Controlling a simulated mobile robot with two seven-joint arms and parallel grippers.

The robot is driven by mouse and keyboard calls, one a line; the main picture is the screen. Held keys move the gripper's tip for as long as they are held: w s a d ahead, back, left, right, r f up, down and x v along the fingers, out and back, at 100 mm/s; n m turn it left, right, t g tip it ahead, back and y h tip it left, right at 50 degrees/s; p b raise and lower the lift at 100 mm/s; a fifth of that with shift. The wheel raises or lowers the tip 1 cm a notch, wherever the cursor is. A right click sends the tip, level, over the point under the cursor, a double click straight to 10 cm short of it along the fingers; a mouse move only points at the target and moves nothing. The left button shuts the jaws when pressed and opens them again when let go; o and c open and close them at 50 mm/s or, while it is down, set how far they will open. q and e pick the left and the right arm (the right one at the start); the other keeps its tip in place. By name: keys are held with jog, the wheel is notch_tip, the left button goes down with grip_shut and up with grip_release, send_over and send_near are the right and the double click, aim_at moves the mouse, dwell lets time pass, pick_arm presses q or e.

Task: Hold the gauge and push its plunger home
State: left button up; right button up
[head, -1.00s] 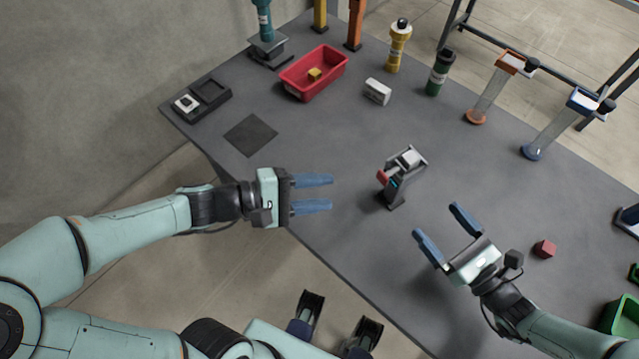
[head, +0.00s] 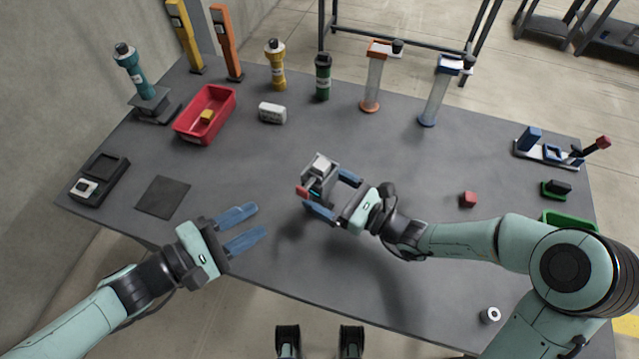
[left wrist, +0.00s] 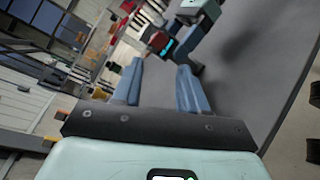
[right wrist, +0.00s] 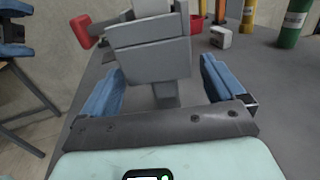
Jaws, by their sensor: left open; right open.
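My left gripper (head: 253,226) is open and empty, left of and nearer than the gauge. In the left wrist view the gauge's red knob (left wrist: 159,41) shows ahead of the fingertips.
A red bin (head: 232,101) with a yellow block stands at the back left. A white box (head: 272,113) and yellow (head: 275,66) and green (head: 323,78) cylinders stand behind. A red block (head: 468,199) lies to the right. The table between is clear.

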jog(key=shift+x, duration=1.15)
